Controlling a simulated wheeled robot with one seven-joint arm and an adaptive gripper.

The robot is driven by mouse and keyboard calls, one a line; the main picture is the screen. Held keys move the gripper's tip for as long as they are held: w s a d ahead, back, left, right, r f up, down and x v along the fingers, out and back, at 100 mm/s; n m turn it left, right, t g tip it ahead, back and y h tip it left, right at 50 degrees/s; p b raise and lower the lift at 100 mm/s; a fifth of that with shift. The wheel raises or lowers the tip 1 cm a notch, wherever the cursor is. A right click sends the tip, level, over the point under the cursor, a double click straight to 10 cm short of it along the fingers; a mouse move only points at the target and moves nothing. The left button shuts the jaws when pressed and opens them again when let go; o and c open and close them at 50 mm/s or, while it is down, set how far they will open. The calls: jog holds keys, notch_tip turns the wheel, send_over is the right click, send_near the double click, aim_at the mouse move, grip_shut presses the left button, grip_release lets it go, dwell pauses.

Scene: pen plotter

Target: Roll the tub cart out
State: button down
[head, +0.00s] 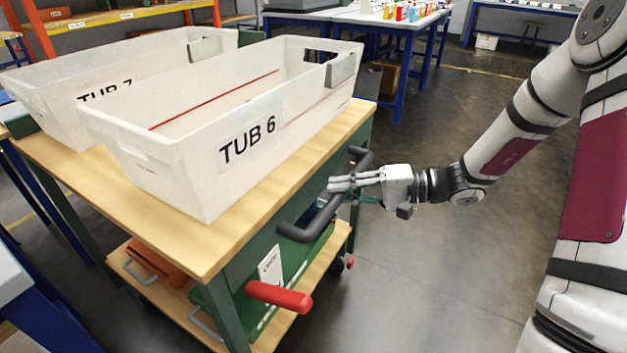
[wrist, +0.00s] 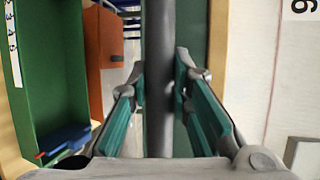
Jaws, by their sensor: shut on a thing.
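The tub cart (head: 205,262) has a wooden top and a green frame, and stands left of my arm in the head view. Two white tubs sit side by side on its top, TUB 6 (head: 215,165) nearer and TUB 7 (head: 60,78) behind it. A dark push bar (head: 297,233) runs along the cart's near side. My gripper (head: 335,185) is shut on this bar near its middle. In the wrist view the bar (wrist: 158,60) runs between the two teal-padded fingers (wrist: 160,95). A red handle (head: 278,297) sticks out from the cart below the bar.
The cart's lower shelf holds a green case (head: 290,290) and an orange case (head: 160,268). A blue-legged table (head: 375,22) with small colored items stands behind. A blue bench frame (head: 50,310) is close at lower left. Grey floor (head: 430,270) lies open right of the cart.

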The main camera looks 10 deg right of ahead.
jog(key=shift+s+d, duration=0.75)
jog(key=shift+d, duration=0.2)
jog(key=shift+s+d, duration=0.7)
jog(key=shift+d, duration=0.25)
jog(key=c, duration=1.4)
grip_release()
jog(key=shift+c, duration=0.2)
jog(key=v, duration=1.2)
jog(key=shift+a, duration=0.1)
